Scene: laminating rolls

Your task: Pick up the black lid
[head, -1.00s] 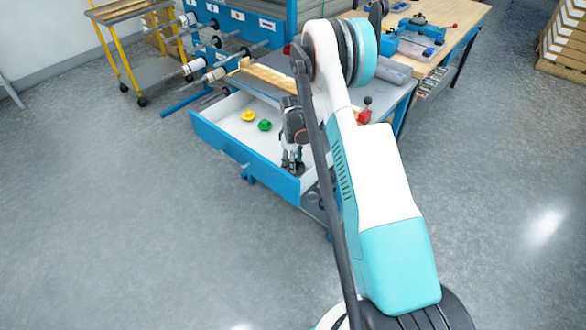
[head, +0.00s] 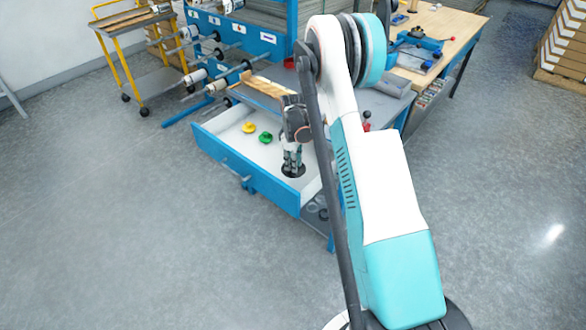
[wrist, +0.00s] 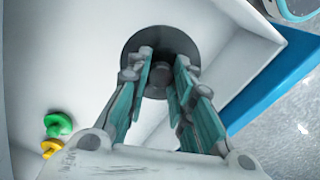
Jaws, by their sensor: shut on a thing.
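The black lid (wrist: 160,40) is a flat dark disc with a round knob in its middle. In the head view the lid (head: 293,171) is at the right end of the open drawer (head: 222,152), under my fingers. My gripper (head: 292,167) points down over it. In the wrist view my gripper (wrist: 164,72) has its teal-padded fingers on either side of the knob, shut on it. I cannot tell whether the lid touches the drawer floor.
A green knobbed piece (head: 265,137) and a yellow one (head: 249,127) lie in the drawer, left of the lid. The blue drawer front (head: 235,168) and white side walls rise around it. A grey bench top (head: 384,103) is behind.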

